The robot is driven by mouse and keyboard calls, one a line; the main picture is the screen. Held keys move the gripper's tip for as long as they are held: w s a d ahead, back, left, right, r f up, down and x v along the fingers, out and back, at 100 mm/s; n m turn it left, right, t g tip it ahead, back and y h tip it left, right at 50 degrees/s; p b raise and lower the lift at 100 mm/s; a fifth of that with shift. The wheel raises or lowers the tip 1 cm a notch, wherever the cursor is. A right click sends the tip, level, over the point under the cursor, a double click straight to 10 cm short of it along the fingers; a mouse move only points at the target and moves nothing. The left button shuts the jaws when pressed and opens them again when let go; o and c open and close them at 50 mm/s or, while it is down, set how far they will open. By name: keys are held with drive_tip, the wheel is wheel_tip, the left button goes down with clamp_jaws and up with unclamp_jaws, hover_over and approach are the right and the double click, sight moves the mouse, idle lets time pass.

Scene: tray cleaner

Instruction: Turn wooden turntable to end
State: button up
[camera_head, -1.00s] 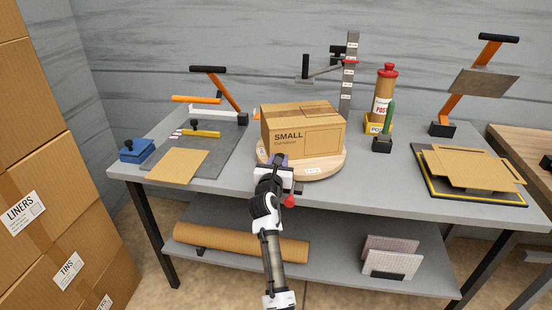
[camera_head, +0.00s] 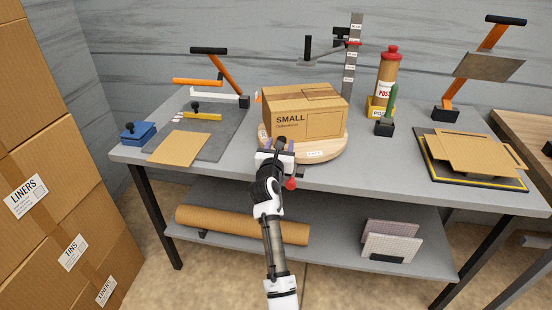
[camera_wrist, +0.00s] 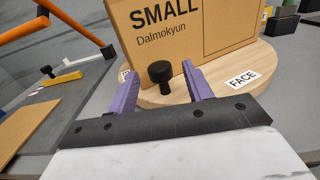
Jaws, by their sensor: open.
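The wooden turntable (camera_head: 325,153) is a round light-wood disc on the grey table, with a cardboard box marked SMALL (camera_head: 318,115) on top. A black knob (camera_wrist: 160,72) stands upright on the disc's near edge, in front of the box. A white FACE label (camera_wrist: 242,79) is on the rim, right of the knob in the wrist view. My gripper (camera_head: 279,147) is at the near side of the disc; its purple fingers (camera_wrist: 160,82) are open on either side of the knob, with a visible gap to the right finger. Contact with the left finger is unclear.
Left of the turntable are a grey mat with a flat cardboard sheet (camera_head: 180,148), a yellow-handled tool (camera_head: 202,116) and a blue block (camera_head: 138,133). A glue bottle (camera_head: 386,80) and a green-handled tool (camera_head: 393,100) stand behind right. The table front right of the turntable is clear.

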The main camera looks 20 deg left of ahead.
drive_tip(key=s+d+b, duration=0.1)
drive_tip(key=s+b, duration=0.1)
drive_tip(key=s, duration=1.1)
